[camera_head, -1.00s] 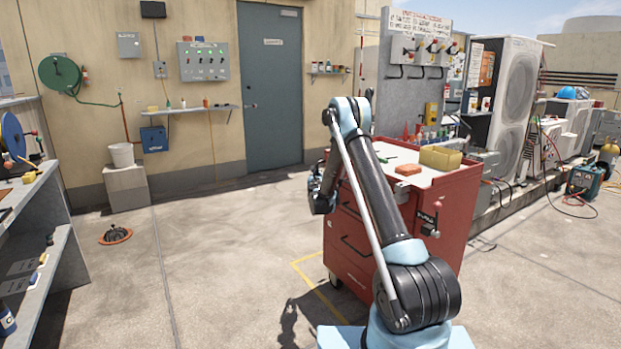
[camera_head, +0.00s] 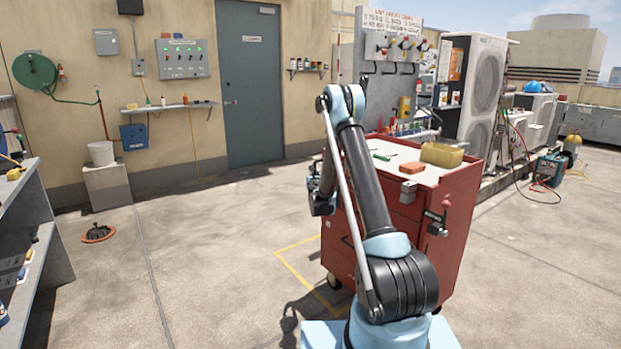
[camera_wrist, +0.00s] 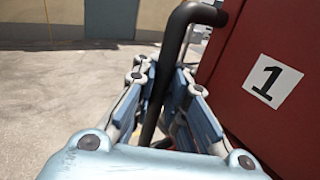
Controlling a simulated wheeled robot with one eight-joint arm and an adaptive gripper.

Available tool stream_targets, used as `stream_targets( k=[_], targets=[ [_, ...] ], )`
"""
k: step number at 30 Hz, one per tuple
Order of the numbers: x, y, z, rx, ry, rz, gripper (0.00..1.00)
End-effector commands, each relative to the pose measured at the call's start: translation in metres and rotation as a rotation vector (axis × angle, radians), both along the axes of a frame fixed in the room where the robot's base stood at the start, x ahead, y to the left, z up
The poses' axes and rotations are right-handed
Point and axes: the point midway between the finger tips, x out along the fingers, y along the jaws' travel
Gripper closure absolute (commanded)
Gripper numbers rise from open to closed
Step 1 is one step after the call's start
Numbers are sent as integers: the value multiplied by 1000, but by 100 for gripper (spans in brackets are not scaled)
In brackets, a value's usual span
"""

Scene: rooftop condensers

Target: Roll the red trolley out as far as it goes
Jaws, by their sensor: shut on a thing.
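The red trolley (camera_head: 457,262) stands on wheels at the centre right of the head view, behind my arm. Its red side with a white "1" label (camera_wrist: 273,80) fills the right of the wrist view. My gripper (camera_wrist: 164,84) is shut on the trolley's dark bar handle (camera_wrist: 176,40), with a finger on each side of the bar. In the head view my gripper (camera_head: 321,200) shows at the trolley's left side, partly hidden by my arm.
A yellow floor outline (camera_head: 296,265) lies left of the trolley. An orange brick-like block (camera_head: 408,191) and a yellow bin (camera_head: 441,155) sit on its top. A shelf unit (camera_head: 35,240) stands at far left.

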Motion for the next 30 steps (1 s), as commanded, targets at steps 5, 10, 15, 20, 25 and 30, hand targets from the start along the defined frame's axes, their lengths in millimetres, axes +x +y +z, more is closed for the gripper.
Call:
stream_targets(
  k=[5, 10, 15, 20, 25, 30],
  targets=[
    [-3, 2, 0, 0, 0, 9, 100],
    [-4, 2, 0, 0, 0, 11, 100],
    [-4, 4, 0, 0, 0, 13, 100],
    [-4, 5, 0, 1, 0, 14, 73],
    [-4, 3, 0, 0, 0, 10, 67],
    [-4, 1, 0, 0, 0, 8, 67]
  ],
)
